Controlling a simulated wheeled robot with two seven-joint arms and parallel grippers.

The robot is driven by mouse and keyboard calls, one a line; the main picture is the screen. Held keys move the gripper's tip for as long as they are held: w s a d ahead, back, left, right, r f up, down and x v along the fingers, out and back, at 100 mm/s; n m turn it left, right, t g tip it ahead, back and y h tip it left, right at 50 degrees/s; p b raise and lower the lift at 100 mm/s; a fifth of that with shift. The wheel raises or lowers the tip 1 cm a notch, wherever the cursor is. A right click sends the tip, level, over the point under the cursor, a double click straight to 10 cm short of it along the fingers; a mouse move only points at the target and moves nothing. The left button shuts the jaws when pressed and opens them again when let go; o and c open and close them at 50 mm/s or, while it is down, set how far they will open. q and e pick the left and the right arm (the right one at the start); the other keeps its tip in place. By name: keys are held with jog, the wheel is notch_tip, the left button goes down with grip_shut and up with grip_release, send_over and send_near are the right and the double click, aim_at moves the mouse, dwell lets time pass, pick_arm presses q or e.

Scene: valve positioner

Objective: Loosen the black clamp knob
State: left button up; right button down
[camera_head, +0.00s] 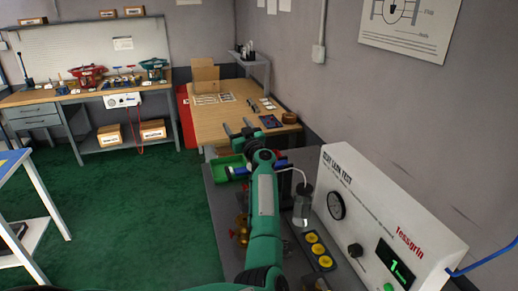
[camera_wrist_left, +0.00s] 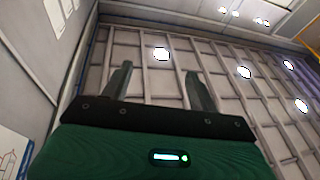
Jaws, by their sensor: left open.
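I cannot pick out the black clamp knob for certain. A black knob (camera_head: 355,250) shows on the front of the white leak test unit (camera_head: 395,215), but I cannot tell that it is a clamp knob. Brass fittings (camera_head: 240,231) stand on the grey bench, partly hidden by my green left arm. My left gripper (camera_head: 238,127) is raised beyond them, over the far end of the bench. In the left wrist view its two dark fingers (camera_wrist_left: 158,80) are apart and empty, with the ceiling behind them. My right gripper is not in view.
A block with several yellow caps (camera_head: 317,247) and a grey cylinder with a bent tube (camera_head: 302,205) stand right of my arm. A green tray (camera_head: 230,168) lies at the bench's far end. A wooden table (camera_head: 240,123) stands beyond. Green floor (camera_head: 140,210) at left is clear.

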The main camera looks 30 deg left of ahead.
pick_arm(q)
jog(key=s+d+f+m+t+h+p, duration=0.3)
jog(key=s+d+f+m+t+h, duration=0.1)
jog(key=f+m+h, duration=0.3)
jog(key=s+d+f+m+t+h+p, duration=0.35)
jog(key=s+f+m+h, duration=0.2)
jog(key=h, duration=0.35)
jog(key=shift+n, duration=0.45)
jog(key=w, duration=0.4)
jog(key=w+a, duration=0.1)
jog(key=w, duration=0.3)
jog(key=w+f+b, duration=0.1)
jog(key=w, duration=0.4)
jog(key=shift+a, duration=0.25)
jog(key=shift+w+a, duration=0.15)
jog(key=shift+w, duration=0.6)
